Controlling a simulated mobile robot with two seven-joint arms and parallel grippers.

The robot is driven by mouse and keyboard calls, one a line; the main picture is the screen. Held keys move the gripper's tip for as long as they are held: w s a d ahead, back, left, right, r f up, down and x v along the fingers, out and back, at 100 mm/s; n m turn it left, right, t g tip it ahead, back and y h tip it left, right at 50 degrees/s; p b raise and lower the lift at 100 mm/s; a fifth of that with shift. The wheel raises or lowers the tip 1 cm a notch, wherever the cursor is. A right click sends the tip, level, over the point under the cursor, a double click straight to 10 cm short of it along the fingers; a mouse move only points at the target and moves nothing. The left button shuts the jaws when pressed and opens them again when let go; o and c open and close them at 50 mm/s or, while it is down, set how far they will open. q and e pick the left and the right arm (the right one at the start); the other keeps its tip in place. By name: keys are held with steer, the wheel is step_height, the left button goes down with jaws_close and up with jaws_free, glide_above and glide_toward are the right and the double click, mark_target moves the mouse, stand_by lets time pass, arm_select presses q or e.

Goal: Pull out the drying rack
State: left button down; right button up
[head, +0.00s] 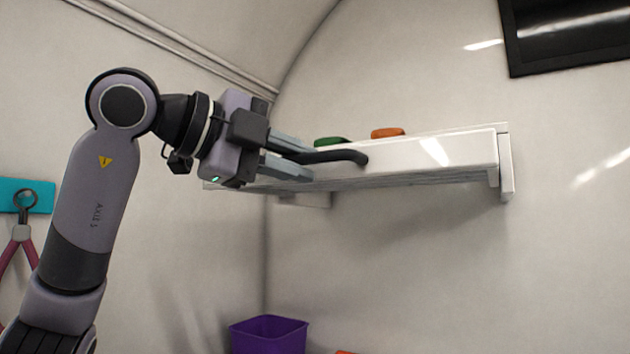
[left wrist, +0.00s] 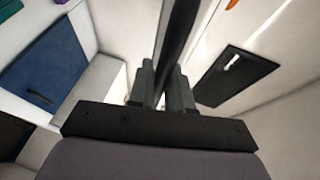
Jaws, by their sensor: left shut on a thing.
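The drying rack (head: 430,155) is a white shelf-like unit high on the van wall, with a white front panel and a slatted underside. A black bar handle (head: 345,155) curves out from its front. My left gripper (head: 290,158) is at the rack's left part, its fingers above and below the handle. It is shut on the handle, which also runs as a dark bar between the fingers (left wrist: 163,90) in the left wrist view. The handle's far left end is hidden by the gripper. My right gripper is not in either view.
A green item (head: 330,142) and an orange item (head: 387,132) show above the rack's front panel. A purple bin (head: 268,334) stands below. A teal holder (head: 28,195) with pink-handled pliers-like tool hangs at the left. A dark framed panel (head: 570,38) is at upper right.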

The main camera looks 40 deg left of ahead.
arm_select(q)
steer(key=shift+s, duration=0.6)
steer(key=c, duration=1.1)
jaws_free()
steer(key=shift+s, duration=0.1)
steer(key=v, duration=0.7)
